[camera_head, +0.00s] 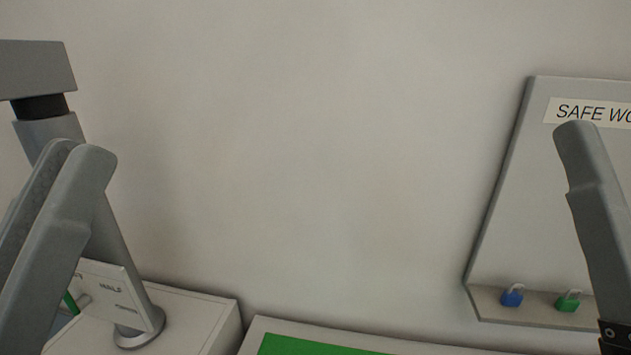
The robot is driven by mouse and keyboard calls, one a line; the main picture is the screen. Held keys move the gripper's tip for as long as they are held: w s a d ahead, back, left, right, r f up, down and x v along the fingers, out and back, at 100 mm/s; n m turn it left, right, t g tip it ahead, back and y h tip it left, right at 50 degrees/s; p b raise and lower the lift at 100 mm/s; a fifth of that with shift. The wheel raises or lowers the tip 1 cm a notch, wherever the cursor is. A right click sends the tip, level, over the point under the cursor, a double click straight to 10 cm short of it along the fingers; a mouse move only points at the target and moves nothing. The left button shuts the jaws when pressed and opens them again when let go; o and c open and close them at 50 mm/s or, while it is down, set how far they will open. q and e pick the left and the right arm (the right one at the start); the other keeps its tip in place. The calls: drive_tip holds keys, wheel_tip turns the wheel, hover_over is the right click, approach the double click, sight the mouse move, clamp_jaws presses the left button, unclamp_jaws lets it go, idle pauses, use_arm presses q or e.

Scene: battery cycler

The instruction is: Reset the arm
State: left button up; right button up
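My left gripper (78,152) reaches up into the left side of the head view. Its grey finger parts show close together, with a dark ribbed face on the left side. I see nothing held at the tips, but the angle hides the gap between the fingers. My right gripper (580,135) shows at the right edge as one grey finger pointing up, in front of the wall board. Its other finger does not show, so its opening cannot be told.
A grey post with a round foot (139,329) stands on a white box (195,315) at lower left, behind my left gripper. A panel with a green area (300,345) is at the bottom. The board (530,200) carries a blue padlock (512,298) and a green padlock (567,302).

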use_arm(q)
drive_tip(key=w+a+r+n+t+y, duration=0.1)
drive_tip(key=a+n+t+y, duration=0.25)
drive_tip(key=a+y, duration=0.45)
wheel_tip(320, 180, up, 31)
drive_tip(key=d+g+y+p, duration=0.1)
drive_tip(key=d+p, duration=0.1)
drive_tip(key=p, duration=2.9)
drive_tip(key=shift+d, duration=0.35)
